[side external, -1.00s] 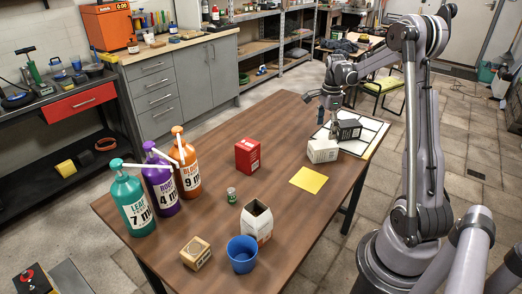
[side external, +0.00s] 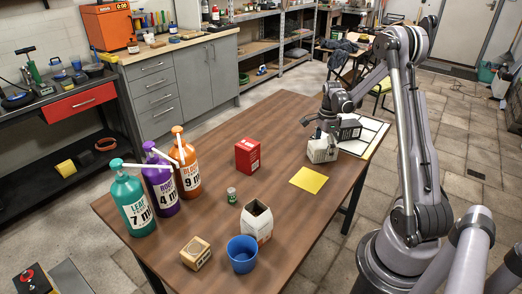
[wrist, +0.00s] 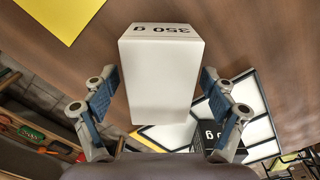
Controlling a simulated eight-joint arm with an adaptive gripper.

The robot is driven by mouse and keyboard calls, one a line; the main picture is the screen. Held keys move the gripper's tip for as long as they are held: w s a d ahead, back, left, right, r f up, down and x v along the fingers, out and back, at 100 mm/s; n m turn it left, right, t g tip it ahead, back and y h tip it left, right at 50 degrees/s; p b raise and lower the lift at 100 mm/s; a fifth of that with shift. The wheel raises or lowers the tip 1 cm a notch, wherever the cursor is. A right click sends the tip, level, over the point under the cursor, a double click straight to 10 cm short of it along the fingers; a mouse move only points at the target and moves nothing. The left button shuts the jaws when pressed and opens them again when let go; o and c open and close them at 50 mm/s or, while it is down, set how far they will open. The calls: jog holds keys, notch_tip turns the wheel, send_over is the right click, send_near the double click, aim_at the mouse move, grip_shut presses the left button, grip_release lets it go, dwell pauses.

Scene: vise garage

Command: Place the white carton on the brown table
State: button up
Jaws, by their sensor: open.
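The white carton (side external: 322,152) stands near the front-left edge of the white, black-lined mat on the brown table (side external: 207,230). I cannot tell if its base overlaps the mat. In the wrist view the carton (wrist: 160,80), marked 350 g, is between the two fingers of my gripper (wrist: 161,82). The fingers are open, with a gap on each side. In the side view my gripper (side external: 323,137) is right at the carton's top and hides part of it.
A black carton (side external: 350,130) sits on the mat (side external: 374,130) just behind. A yellow sheet (side external: 309,180) lies in front. A red box (side external: 247,156), green jar (side external: 232,195), open carton (side external: 257,222), blue cup (side external: 242,255), wooden box (side external: 195,253) and pump bottles (side external: 160,185) stand further left.

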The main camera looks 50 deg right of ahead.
aim_at(325, 144)
jog(key=c, duration=1.7)
jog(key=shift+r, duration=0.2)
jog(key=r, duration=0.4)
jog(key=shift+s+r, duration=0.1)
jog(key=shift+s, duration=0.15)
jog(key=s+d+r, duration=0.3)
jog(key=s+r, duration=0.3)
jog(key=s, duration=0.4)
jog(key=w+a+f+n, duration=0.2)
jog(key=w+a+n, duration=0.3)
jog(key=a+n, duration=0.3)
jog(key=w+a+f+n, duration=0.2)
jog(key=w+a+n, duration=0.3)
jog(key=a+n, duration=0.4)
jog(key=w+a+f+n, duration=0.2)
jog(key=w+a+n, duration=0.3)
jog(key=a, duration=0.8)
jog(key=shift+w+a+f+n, duration=0.15)
jog(key=shift+a+n, duration=0.05)
jog(key=shift+n, duration=0.7)
jog(key=shift+w+a+f+n, duration=0.1)
jog(key=shift+a+n, duration=0.1)
jog(key=shift+n, duration=0.7)
jog(key=w+a+r, duration=0.1)
jog(key=a, duration=0.1)
jog(key=w+a+r, duration=0.1)
jog(key=a+r, duration=0.1)
jog(key=a, duration=0.1)
jog(key=w+a+r, duration=0.2)
jog(key=shift+a, duration=0.2)
